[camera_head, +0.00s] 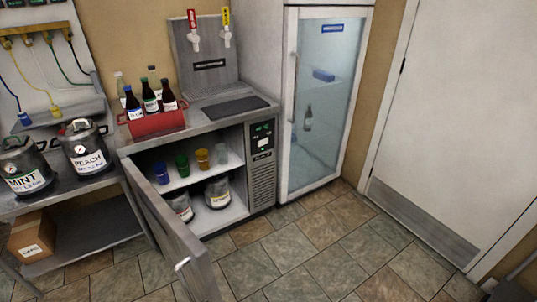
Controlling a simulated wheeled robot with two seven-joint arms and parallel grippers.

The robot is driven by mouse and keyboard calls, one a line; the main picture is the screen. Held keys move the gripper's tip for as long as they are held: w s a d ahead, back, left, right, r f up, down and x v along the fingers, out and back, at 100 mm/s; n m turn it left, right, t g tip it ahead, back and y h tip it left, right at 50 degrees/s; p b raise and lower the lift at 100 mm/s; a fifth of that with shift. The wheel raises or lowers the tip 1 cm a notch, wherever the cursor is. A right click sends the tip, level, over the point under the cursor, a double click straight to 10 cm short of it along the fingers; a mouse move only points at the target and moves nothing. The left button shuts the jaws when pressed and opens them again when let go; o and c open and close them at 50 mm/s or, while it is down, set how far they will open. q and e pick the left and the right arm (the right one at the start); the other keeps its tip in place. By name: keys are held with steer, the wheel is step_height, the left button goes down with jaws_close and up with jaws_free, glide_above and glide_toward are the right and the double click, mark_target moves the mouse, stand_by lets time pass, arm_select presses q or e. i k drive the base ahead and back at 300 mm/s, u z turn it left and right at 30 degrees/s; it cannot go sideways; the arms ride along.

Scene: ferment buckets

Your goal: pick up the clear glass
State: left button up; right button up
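The clear glass (221,153) stands upright at the right end of a row of glasses on the upper shelf inside the open under-counter cooler (245,195). An amber glass (202,159) is just left of it, then a green glass (182,165) and a blue glass (161,173). Neither of my grippers can be made out in the head view, and nothing is seen touching the clear glass.
The cooler door (175,240) swings out toward the front left. Two kegs (217,193) sit below the shelf. A red bottle crate (157,124) and taps (193,40) are on top. A glass-door fridge (322,110) stands right. The tiled floor (310,255) ahead is clear.

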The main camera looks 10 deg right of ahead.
mark_target(222, 154)
steer(key=z, duration=1.4)
steer(key=i, duration=3.55)
steer(key=u, duration=4.5)
